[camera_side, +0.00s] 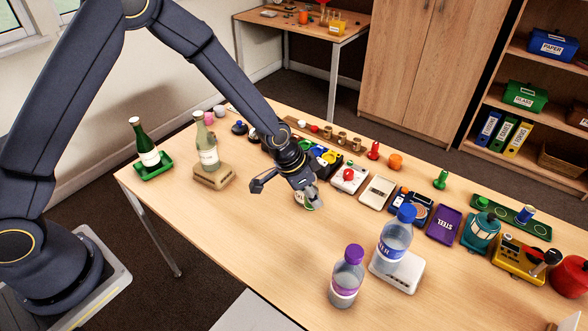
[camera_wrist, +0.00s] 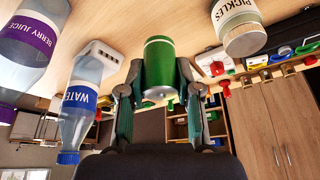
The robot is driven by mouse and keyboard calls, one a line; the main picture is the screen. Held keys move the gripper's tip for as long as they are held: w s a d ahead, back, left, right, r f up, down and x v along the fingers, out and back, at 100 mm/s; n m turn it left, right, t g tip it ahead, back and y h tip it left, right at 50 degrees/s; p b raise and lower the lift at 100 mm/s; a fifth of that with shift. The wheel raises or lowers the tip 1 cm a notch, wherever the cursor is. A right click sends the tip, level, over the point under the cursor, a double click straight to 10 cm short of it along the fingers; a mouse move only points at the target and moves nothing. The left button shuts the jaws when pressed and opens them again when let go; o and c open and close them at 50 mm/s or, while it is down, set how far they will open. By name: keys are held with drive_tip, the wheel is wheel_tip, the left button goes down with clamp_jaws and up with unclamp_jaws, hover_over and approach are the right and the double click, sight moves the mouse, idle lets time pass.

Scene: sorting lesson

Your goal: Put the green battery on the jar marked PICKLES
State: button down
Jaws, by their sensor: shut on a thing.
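The green battery (camera_wrist: 160,62) is a green cylinder with a silver end, large in the middle of the wrist view. My gripper (camera_wrist: 156,84) is shut on it, one finger on each side. The jar marked PICKLES (camera_wrist: 238,28), pale with a cream label, is at the upper right of the wrist view, apart from the battery there. In the side view my gripper (camera_side: 307,191) is low over the middle of the table. A small pale and green patch shows at its tip; I cannot tell how much is battery and how much is jar.
A water bottle (camera_side: 396,235) on a white block (camera_side: 409,273) and a purple-capped berry juice bottle (camera_side: 346,277) stand at the front. Two green bottles (camera_side: 146,143) (camera_side: 207,146) stand left. A red-button box (camera_side: 349,177) and several other items line the back. The table's (camera_side: 265,240) front middle is clear.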

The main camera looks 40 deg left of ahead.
sight(307, 206)
drive_tip(key=s, duration=0.2)
drive_tip(key=a, duration=0.1)
drive_tip(key=shift+s+r, duration=0.3)
drive_tip(key=shift+s, duration=0.1)
drive_tip(key=s+a+r+n, duration=0.1)
drive_tip(key=a+r+n, duration=0.1)
drive_tip(key=a+r, duration=0.7)
drive_tip(key=shift+n+y, duration=0.3)
drive_tip(key=shift+y, duration=0.2)
drive_tip(key=w+f, duration=0.2)
drive_tip(key=w, duration=0.2)
drive_tip(key=w+d+f, duration=0.1)
drive_tip(key=w+f, duration=0.2)
drive_tip(key=w, duration=0.2)
drive_tip(key=w+f, duration=0.3)
drive_tip(key=w, duration=0.1)
drive_tip(key=shift+w+d+f, duration=0.15)
drive_tip(key=shift+d+f, duration=0.05)
drive_tip(key=shift+d, duration=0.2)
drive_tip(key=shift+w+f, duration=0.4)
drive_tip(key=shift+f, duration=1.55)
